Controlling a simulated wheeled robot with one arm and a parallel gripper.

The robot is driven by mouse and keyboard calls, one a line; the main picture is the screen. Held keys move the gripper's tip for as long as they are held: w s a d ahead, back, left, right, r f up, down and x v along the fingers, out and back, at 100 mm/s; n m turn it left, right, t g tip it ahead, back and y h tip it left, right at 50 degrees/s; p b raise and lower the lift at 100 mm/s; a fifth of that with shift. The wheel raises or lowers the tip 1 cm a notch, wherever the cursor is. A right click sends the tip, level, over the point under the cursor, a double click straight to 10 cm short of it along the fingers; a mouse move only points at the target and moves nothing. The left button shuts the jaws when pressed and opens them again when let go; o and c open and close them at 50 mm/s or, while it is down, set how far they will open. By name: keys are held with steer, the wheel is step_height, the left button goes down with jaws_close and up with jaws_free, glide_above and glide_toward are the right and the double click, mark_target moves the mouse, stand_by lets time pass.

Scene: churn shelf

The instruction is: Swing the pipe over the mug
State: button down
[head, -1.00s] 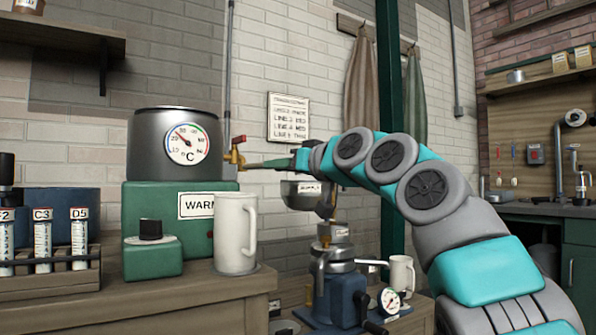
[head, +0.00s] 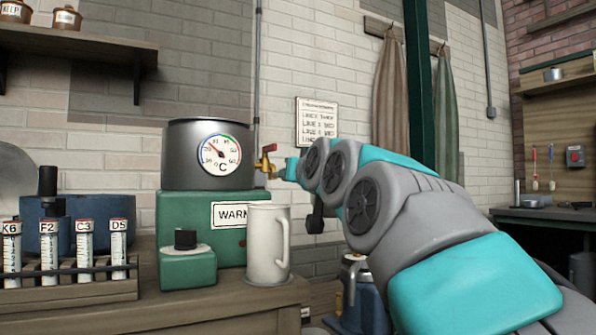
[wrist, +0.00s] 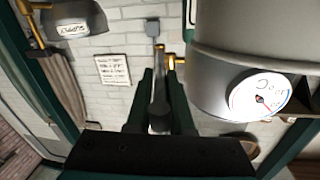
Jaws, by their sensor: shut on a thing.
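The cream mug (head: 268,245) stands upright on the wooden counter in front of the green warmer; its handle points right. A brass tap fitting (head: 266,168) with a red lever sits on the right side of the grey pot, above and behind the mug. It also shows in the wrist view (wrist: 172,61). My gripper (head: 289,169) is beside the fitting, above the mug's handle side in the picture. In the wrist view its dark fingers (wrist: 160,78) are shut on the grey pipe (wrist: 158,103). The mug is not seen there, so the pipe's exact position over it cannot be told.
The grey pot (head: 188,150) with a dial sits on the green warmer (head: 175,215). A rack (head: 90,290) of several labelled tubes stands to the left. A supply hopper (wrist: 75,20) shows in the wrist view. A blue device (head: 365,302) is below my arm.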

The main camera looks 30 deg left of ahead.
steer(key=shift+s+a+t, duration=0.1)
steer(key=shift+s+t, duration=0.05)
steer(key=shift+t, duration=0.15)
steer(key=c, duration=0.8)
jaws_free()
steer(key=b+v, duration=0.1)
steer(key=v, duration=0.5)
steer(key=shift+s+r+b, duration=0.1)
steer(key=shift+b, duration=0.3)
steer(key=shift+v, duration=0.85)
steer(key=shift+c, duration=0.5)
